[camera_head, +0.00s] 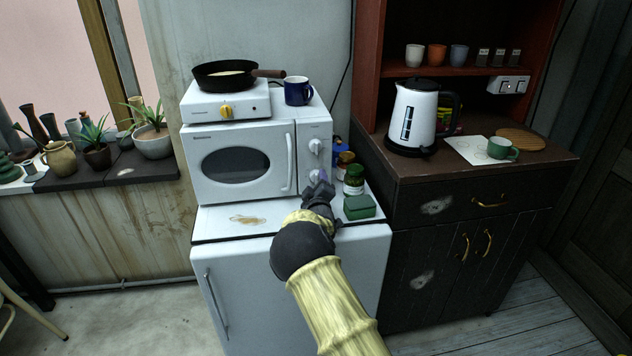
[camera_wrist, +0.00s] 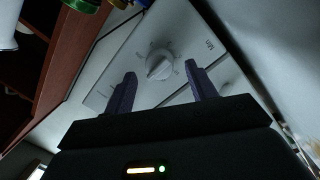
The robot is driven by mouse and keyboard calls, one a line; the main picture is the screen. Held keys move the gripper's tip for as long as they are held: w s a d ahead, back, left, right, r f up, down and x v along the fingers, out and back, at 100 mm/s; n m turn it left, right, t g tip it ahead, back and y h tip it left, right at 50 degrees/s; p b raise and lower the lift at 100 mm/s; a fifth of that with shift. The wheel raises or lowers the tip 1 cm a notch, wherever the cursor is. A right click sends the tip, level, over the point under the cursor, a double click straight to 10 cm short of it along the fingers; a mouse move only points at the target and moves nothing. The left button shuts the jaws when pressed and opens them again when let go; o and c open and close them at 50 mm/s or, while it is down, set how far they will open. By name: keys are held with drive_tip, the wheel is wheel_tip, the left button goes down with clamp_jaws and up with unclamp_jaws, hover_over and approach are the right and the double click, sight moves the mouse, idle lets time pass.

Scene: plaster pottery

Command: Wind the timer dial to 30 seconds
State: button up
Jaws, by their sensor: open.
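The white microwave (camera_head: 240,160) has two white dials on its right-hand panel, an upper dial (camera_head: 314,146) and a lower dial (camera_head: 314,176). In the wrist view a round white dial (camera_wrist: 158,64) with a raised grip bar sits on a panel marked "Min", with small marks around it. My gripper (camera_head: 320,182) is close in front of the lower dial and partly covers it. In the wrist view the purple-grey fingers (camera_wrist: 157,77) are apart, one on each side of the dial in the picture, with nothing between them. The dial's exact setting is too small to read.
A hot plate (camera_head: 227,106) with a frying pan (camera_head: 225,74) and a blue mug (camera_head: 298,91) stand on the microwave. Jars (camera_head: 353,180) and a green box (camera_head: 359,207) stand close on the right. A dark cabinet (camera_head: 450,220) with a kettle (camera_head: 412,115) is further right.

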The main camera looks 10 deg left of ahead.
drive_tip(key=shift+w+a, duration=0.1)
drive_tip(key=shift+w, duration=0.75)
drive_tip(key=c, duration=1)
drive_tip(key=shift+m, duration=0.3)
